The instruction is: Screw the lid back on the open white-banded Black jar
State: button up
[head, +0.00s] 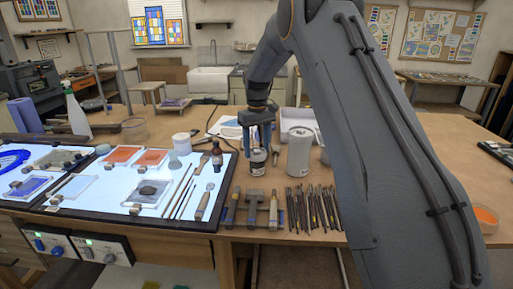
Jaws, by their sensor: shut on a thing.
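The small Black jar (257,166), with a pale band around its dark body, stands upright on the wooden table right of the light panel. My gripper (258,143) points down directly over the jar, its fingers at the jar's top. It is shut on what appears to be the dark lid, which the fingers mostly hide. I cannot tell whether the lid touches the jar's rim or how far it is threaded.
A taller white canister (299,153) stands close on the jar's right. Several tools (312,208) lie in front.

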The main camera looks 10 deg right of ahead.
jog(key=shift+f+m, duration=0.1)
jog(key=shift+m, duration=0.3)
jog(key=o, duration=1.4)
jog(key=shift+r, duration=0.2)
jog(key=shift+r+p, duration=1.3)
jog(key=shift+r, duration=1.6)
